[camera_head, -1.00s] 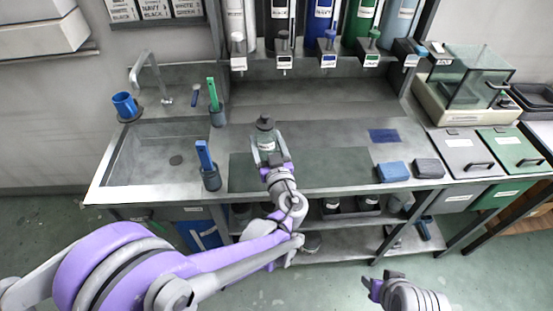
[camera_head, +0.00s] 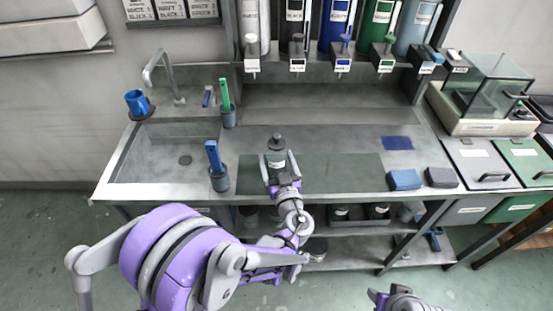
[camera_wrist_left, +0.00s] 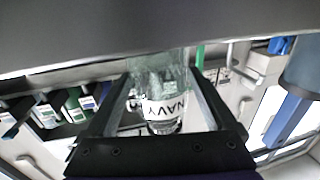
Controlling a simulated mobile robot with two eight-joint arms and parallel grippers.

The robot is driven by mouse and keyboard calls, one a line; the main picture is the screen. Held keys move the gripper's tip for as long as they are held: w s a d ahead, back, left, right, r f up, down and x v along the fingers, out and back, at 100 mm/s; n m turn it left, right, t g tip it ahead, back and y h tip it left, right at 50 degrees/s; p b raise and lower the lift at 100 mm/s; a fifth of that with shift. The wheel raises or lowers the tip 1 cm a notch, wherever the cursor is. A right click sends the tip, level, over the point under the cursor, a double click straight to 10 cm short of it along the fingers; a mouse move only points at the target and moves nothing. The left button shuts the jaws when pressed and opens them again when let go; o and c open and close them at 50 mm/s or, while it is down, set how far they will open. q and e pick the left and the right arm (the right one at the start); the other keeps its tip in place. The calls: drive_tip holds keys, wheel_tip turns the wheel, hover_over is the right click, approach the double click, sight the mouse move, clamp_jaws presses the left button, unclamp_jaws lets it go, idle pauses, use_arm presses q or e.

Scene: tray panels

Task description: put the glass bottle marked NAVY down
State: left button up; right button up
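The clear glass bottle marked NAVY (camera_head: 276,158), with a dark cap and white label, is upright over the green mat (camera_head: 335,172) on the steel bench. My left gripper (camera_head: 277,172) is shut on it, one finger on each side. I cannot tell whether the base touches the mat. My right gripper (camera_head: 378,297) is at the bottom edge, partly cut off; its opening is unclear.
A cup with a blue-handled tool (camera_head: 218,177) stands left of the mat, beside the sink (camera_head: 165,160). Blue (camera_head: 404,179) and grey (camera_head: 441,177) blocks lie to the right. Labelled dispensers (camera_head: 338,30) line the back. The mat right of the bottle is clear.

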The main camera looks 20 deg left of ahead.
use_arm(q)
drive_tip(key=shift+o, duration=0.4)
drive_tip(key=shift+r, duration=0.25)
drive_tip(key=v, duration=1.2)
drive_tip(key=shift+b, duration=0.45)
